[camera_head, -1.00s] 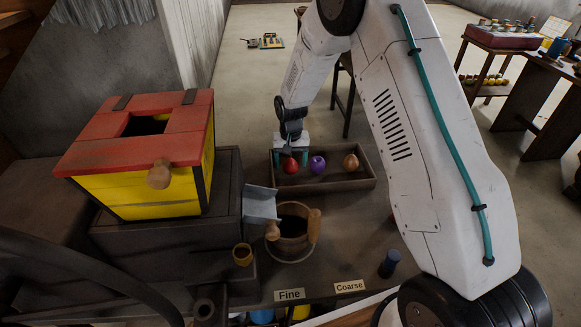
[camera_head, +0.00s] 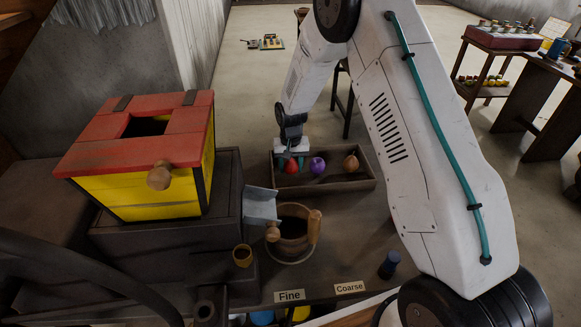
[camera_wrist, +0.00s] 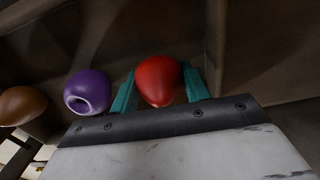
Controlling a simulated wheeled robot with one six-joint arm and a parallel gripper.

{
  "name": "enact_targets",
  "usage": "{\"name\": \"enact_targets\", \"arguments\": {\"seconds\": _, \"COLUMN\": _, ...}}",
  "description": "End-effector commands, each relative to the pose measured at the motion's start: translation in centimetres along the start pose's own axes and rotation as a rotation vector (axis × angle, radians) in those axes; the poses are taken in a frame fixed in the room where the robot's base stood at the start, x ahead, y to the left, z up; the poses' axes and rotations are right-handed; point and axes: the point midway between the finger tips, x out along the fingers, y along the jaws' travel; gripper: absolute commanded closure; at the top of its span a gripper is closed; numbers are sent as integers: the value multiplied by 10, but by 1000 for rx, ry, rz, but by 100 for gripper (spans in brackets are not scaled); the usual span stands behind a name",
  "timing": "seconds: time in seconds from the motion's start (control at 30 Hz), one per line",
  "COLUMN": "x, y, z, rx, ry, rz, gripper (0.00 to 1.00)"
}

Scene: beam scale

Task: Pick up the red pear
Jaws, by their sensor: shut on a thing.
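The red pear (camera_wrist: 158,80) is between the two teal fingers of my gripper (camera_wrist: 160,92) in the wrist view, and the fingers are shut on it. In the head view the red pear (camera_head: 291,166) shows at the left end of a dark wooden tray (camera_head: 335,186), partly hidden by my gripper (camera_head: 290,160). I cannot tell whether the pear touches the tray floor.
A purple fruit (camera_head: 317,166) and a brown pear (camera_head: 350,163) sit in the same tray to the right. A wooden bucket (camera_head: 291,238) stands in front of the tray. A yellow box with a red top (camera_head: 150,180) stands at left.

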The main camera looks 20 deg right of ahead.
Motion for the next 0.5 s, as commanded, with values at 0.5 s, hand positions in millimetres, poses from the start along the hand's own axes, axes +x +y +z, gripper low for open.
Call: {"name": "enact_targets", "arguments": {"seconds": 0.5, "x": -36, "y": 25, "z": 49, "rx": 2, "ry": -1, "rz": 0, "gripper": 78}}
